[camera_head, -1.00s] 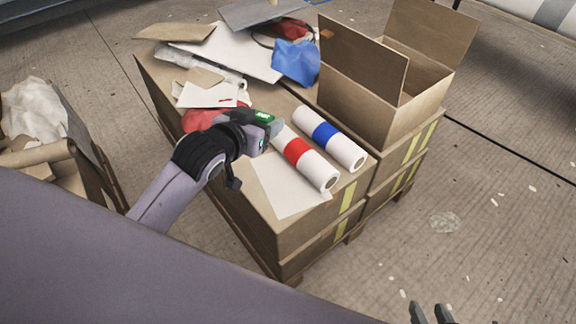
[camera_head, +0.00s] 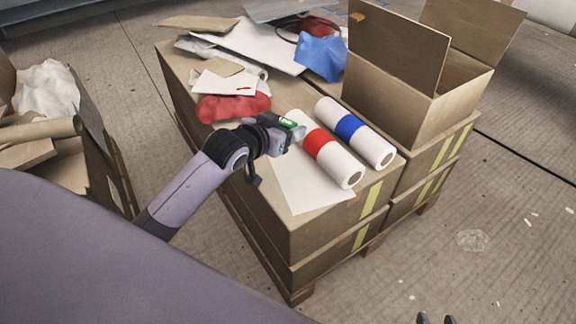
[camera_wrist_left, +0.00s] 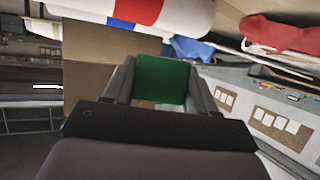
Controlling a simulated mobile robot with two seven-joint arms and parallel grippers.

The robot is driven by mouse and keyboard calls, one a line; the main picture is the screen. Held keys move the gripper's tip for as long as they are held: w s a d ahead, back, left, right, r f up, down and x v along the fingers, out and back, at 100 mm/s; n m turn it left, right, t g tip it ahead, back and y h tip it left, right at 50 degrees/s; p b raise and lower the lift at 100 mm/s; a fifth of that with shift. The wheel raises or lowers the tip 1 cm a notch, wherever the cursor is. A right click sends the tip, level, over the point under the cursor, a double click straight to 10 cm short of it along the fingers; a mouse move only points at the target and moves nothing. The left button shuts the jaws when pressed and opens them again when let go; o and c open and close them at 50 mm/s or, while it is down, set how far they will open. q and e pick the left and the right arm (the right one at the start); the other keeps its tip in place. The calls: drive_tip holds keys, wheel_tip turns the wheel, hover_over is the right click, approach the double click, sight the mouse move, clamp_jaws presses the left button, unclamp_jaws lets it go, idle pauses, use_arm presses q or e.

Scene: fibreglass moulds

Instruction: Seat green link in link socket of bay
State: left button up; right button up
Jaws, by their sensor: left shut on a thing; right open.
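The green link (camera_wrist_left: 160,80) is a green block between the fingers of my left gripper (camera_wrist_left: 160,82) in the left wrist view. The gripper is shut on it. In the head view my left gripper (camera_head: 299,133) is beside the red-banded white roll, over or in front of the boxes; the exact gap cannot be told. No bay or link socket is recognisable.
Stacked cardboard boxes (camera_head: 300,240) on pallets carry a red-banded roll (camera_head: 333,160), a blue-banded roll (camera_head: 356,134), red cloth (camera_head: 233,107), blue cloth (camera_head: 322,58) and an open carton (camera_head: 413,110). Another crate of scrap stands at left. Floor at right is mostly clear.

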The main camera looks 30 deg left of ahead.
use_arm(q)
drive_tip(key=b, duration=0.2)
hover_over(286, 169)
wheel_tip(286, 169, down, 7)
drive_tip(key=shift+r, duration=0.15)
wheel_tip(286, 169, down, 4)
drive_tip(key=shift+r+b, duration=0.1)
drive_tip(key=shift+b, duration=0.65)
drive_tip(key=shift+f, duration=0.25)
use_arm(e)
drive_tip(key=a, duration=0.1)
drive_tip(key=w+a+y, duration=0.1)
drive_tip(key=a, duration=0.1)
drive_tip(key=shift+w+a+r+y, duration=0.2)
drive_tip(key=shift+w+r+y, duration=0.1)
drive_tip(key=shift+w+y, duration=0.1)
use_arm(q)
drive_tip(key=shift+f, duration=0.1)
drive_tip(key=o, duration=1)
